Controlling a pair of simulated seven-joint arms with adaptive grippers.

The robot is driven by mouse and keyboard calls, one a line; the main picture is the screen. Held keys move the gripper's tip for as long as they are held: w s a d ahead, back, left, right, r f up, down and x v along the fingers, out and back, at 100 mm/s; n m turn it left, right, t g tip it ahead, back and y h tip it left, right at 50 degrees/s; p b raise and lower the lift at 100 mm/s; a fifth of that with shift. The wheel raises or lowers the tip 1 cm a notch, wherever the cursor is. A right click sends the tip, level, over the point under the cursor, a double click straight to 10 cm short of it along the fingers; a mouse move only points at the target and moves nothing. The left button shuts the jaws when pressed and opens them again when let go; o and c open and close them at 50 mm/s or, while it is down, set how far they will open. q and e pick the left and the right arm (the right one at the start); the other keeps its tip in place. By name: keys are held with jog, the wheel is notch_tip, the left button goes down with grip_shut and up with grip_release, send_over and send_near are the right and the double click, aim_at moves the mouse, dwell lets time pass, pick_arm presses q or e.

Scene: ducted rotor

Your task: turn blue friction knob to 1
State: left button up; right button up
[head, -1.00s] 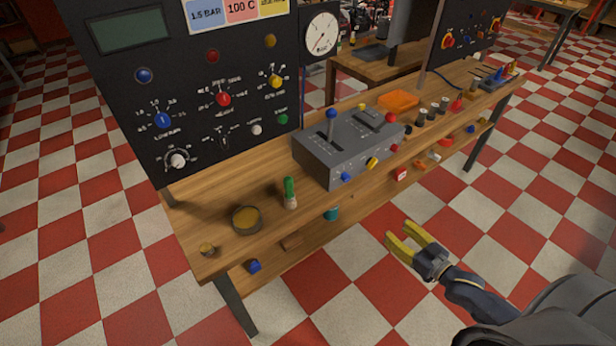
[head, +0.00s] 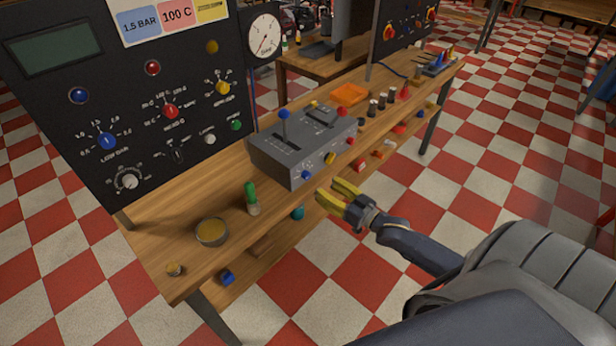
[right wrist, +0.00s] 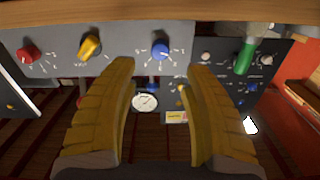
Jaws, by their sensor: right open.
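The grey control box (head: 303,148) stands on the wooden bench. A small blue knob (head: 306,174) is on its front face, left of a yellow knob (head: 330,158). I cannot read the word "friction" on it. In the right wrist view the blue knob (right wrist: 160,50) has a white dial scale around it; its exact setting is too small to read. My right gripper (head: 326,190) is open and empty, in front of the box and apart from the knob. In the right wrist view the knob shows between and beyond the fingertips of the gripper (right wrist: 163,68). My left gripper is not in view.
A lever with a blue ball (head: 284,113) rises from the box top. A red knob (right wrist: 29,54) shares the front face. A green-handled tool (head: 252,198) and a round tin (head: 211,232) are on the bench left of the box. A black panel (head: 120,110) stands behind.

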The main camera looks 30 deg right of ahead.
aim_at(309, 177)
jog(key=shift+x, duration=4.35)
grip_shut()
